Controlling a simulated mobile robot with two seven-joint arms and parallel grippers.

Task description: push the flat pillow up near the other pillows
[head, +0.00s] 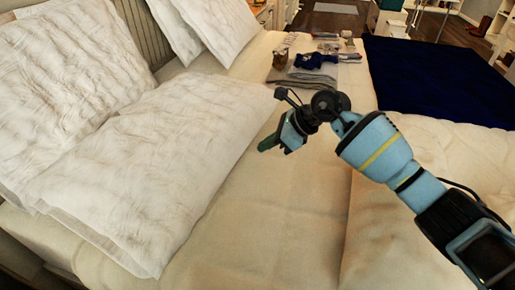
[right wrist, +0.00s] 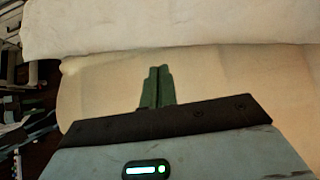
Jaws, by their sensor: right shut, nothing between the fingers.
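The flat white pillow (head: 165,165) lies on the bed at the left of the head view. Its upper left side lies against another white pillow (head: 65,75) propped at the headboard. Two more white pillows (head: 215,25) lean farther back. My right gripper (head: 266,148) is shut and empty, just right of the flat pillow's edge. In the right wrist view its green fingers (right wrist: 157,87) are together and point toward a white edge (right wrist: 180,30), likely the flat pillow, with bare sheet between. My left gripper is not in view.
The cream bed sheet (head: 270,215) is clear between the flat pillow and a rumpled blanket (head: 430,215) at the right. A slatted headboard (head: 145,35) stands at the left.

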